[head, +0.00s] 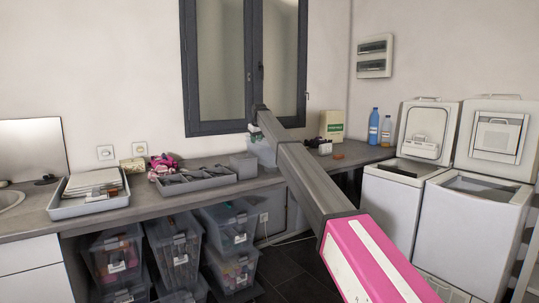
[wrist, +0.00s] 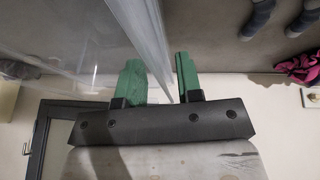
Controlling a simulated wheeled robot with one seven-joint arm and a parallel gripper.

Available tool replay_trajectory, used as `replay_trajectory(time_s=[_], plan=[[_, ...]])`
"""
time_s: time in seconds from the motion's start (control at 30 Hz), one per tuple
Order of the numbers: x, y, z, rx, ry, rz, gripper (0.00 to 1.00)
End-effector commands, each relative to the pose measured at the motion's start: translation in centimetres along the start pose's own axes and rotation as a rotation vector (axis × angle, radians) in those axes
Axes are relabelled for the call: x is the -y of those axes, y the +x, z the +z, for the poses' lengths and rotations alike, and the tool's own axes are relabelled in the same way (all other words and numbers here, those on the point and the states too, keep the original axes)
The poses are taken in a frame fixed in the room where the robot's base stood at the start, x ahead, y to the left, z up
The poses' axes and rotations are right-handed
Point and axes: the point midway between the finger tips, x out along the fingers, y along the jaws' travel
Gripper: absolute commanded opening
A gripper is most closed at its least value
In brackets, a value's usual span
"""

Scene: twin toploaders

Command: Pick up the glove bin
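A clear plastic bin (head: 264,155), which I take to be the glove bin, stands on the counter below the window, partly hidden by my arm. Its contents cannot be made out. My gripper (head: 255,128) is at the top of this bin. In the wrist view, my gripper (wrist: 160,78) has two green fingers standing apart. The clear wall of the bin (wrist: 148,30) comes down between them, with the left finger seemingly behind the plastic. A gap shows beside the right finger, so I see no firm grip.
A small grey box (head: 243,166) stands just left of the bin. A grey tray (head: 206,181) with dark socks and a pink cloth (head: 163,165) lie further left. A cream box (head: 331,126) and bottles stand right. Lidded crates (head: 175,253) sit below.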

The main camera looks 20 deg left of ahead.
Motion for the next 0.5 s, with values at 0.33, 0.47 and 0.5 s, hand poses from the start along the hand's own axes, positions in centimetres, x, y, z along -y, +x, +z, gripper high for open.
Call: replay_trajectory(time_s=[0.33,0.47,0.5], plan=[[0.01,0.05,0.02,0.000,0.000,0.000,0.13],[0.01,0.05,0.02,0.000,0.000,0.000,0.00],[0.01,0.05,0.03,0.000,0.000,0.000,0.00]])
